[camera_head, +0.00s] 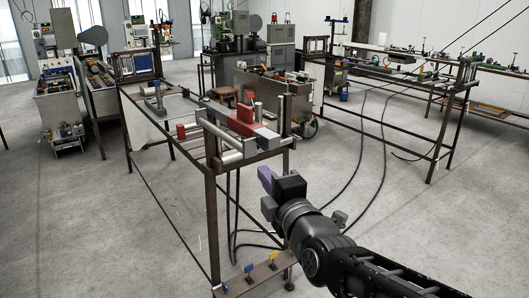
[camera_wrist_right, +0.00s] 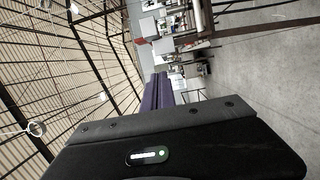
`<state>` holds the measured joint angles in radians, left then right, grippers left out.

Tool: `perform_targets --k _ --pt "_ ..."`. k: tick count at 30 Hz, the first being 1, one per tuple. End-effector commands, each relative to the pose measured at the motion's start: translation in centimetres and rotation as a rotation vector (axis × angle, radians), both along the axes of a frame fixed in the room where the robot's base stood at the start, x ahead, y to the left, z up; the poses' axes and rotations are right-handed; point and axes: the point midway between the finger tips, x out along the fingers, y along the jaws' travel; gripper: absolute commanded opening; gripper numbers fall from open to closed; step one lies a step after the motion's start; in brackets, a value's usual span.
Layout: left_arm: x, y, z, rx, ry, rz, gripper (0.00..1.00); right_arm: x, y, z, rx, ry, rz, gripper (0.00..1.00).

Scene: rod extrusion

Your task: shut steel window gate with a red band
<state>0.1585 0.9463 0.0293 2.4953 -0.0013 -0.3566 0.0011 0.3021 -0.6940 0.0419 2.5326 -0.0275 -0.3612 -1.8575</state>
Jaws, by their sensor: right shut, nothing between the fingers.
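A steel piece with red parts (camera_head: 245,118), which looks like the window gate with a red band, sits on the near end of the long brown steel frame (camera_head: 211,190). Its exact position, open or shut, is too small to tell. My right gripper (camera_head: 265,175) is in front of and below that end of the frame, apart from it. Its purple fingers are shut and empty; they also show in the right wrist view (camera_wrist_right: 157,90). My left gripper is not in view.
A yellow tag (camera_head: 272,256) and a blue tag (camera_head: 248,268) stand on a low brown ledge below the frame's near end. Black cables lie on the floor behind my right arm. A second long frame (camera_head: 440,120) stands at the right. The floor between is mostly clear.

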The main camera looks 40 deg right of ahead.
Motion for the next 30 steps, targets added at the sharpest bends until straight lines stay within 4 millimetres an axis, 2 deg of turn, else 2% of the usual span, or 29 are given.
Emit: perform_targets --k 5,11,23,30 --pt "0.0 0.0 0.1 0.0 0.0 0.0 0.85 0.4 -0.1 0.1 0.002 -0.001 0.001 0.0" --pt "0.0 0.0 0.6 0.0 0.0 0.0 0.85 2.3 -0.6 0.0 0.004 0.002 0.002 0.0" --pt "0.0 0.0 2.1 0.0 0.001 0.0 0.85 9.7 -2.6 0.0 0.003 0.003 0.003 0.0" --pt "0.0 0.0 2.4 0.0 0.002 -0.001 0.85 9.6 -5.9 0.1 0.002 -0.002 -0.001 0.0"
